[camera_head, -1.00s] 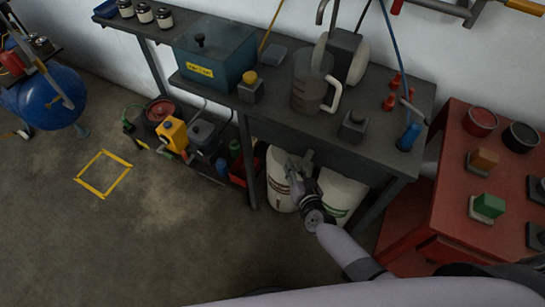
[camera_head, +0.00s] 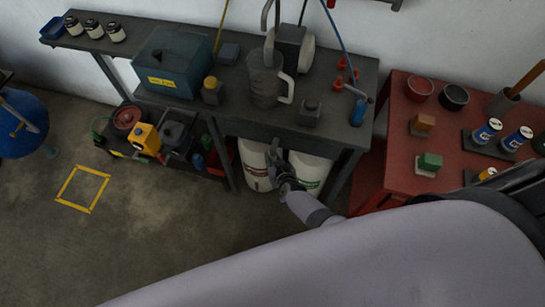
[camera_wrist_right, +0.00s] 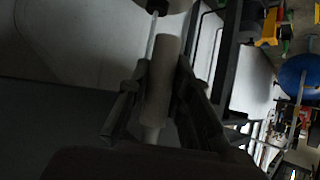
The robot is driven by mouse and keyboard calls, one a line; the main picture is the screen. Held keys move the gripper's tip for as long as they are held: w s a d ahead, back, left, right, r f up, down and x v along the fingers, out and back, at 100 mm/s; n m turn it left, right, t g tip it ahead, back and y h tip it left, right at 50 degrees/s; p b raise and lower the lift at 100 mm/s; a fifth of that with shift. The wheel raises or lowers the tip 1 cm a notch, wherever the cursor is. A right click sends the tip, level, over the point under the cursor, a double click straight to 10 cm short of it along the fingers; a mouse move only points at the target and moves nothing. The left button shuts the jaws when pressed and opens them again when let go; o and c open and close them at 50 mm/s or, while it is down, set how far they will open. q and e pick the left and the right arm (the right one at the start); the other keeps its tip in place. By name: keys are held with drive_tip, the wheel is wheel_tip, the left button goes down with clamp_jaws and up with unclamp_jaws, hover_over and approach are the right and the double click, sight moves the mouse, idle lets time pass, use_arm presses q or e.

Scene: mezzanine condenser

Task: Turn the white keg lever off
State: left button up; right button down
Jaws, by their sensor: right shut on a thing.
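Two white kegs stand side by side under the dark workbench: the left keg (camera_head: 255,168) and the right keg (camera_head: 311,170), which has green markings. My right gripper (camera_head: 274,160) is in front of the gap between them. In the right wrist view, the gripper (camera_wrist_right: 155,95) has its two fingers shut on the sides of a pale, cylindrical lever handle (camera_wrist_right: 162,75). A thin rod runs from the handle's far end. The lever's base is hard to make out in the head view behind the gripper. My left gripper is not in view.
The workbench (camera_head: 235,108) stands over the kegs, with a glass jug (camera_head: 264,88) and a teal box (camera_head: 180,62) on it. A red table (camera_head: 395,150) stands close on the right.

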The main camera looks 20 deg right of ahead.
drive_tip(key=c, duration=1.4)
unclamp_jaws()
drive_tip(key=shift+w, duration=0.1)
drive_tip(key=shift+c, duration=0.2)
drive_tip(key=shift+s+a+r, duration=0.2)
drive_tip(key=shift+s+r, duration=0.05)
drive_tip(key=shift+s, duration=0.2)
drive_tip(key=s+r, duration=0.2)
drive_tip(key=s, duration=1.3)
drive_tip(key=shift+s+a+r, duration=0.15)
drive_tip(key=shift+s, duration=0.05)
